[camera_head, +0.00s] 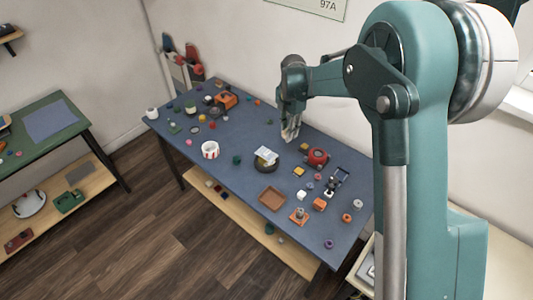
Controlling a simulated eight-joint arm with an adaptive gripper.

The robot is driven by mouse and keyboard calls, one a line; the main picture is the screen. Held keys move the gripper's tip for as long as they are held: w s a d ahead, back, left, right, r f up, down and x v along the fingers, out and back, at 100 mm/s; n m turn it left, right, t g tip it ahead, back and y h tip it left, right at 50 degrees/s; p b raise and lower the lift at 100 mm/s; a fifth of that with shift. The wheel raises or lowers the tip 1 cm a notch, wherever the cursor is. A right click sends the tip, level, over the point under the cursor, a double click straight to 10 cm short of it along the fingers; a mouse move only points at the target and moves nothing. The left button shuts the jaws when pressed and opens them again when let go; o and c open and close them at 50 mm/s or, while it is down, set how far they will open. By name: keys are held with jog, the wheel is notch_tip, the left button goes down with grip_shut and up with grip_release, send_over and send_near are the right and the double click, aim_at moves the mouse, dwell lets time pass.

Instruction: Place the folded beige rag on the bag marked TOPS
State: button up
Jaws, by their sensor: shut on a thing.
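My gripper (290,133) points down over the back half of the blue-grey table, right of its middle. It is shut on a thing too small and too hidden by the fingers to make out. I cannot pick out the folded beige rag for sure. No marking that reads TOPS is legible, so I cannot tell which thing is the bag. A dark, rounded thing (265,165) with a pale flat piece (266,154) on top sits on the table, in front and to the left of my gripper.
A green table (42,125) stands at the left. Bare tabletop shows around the tray.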

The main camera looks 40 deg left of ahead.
jog(key=n, duration=0.2)
send_over(266, 153)
jog(key=shift+w+r, duration=0.15)
jog(key=shift+r, duration=0.25)
jog(key=shift+f, duration=0.1)
jog(key=shift+f, duration=3.05)
jog(key=shift+f, duration=1.85)
jog(key=shift+f+b, duration=0.2)
jog(key=shift+b, duration=0.1)
jog(key=o, duration=0.8)
jog(key=shift+c, duration=0.2)
jog(key=shift+r, duration=0.15)
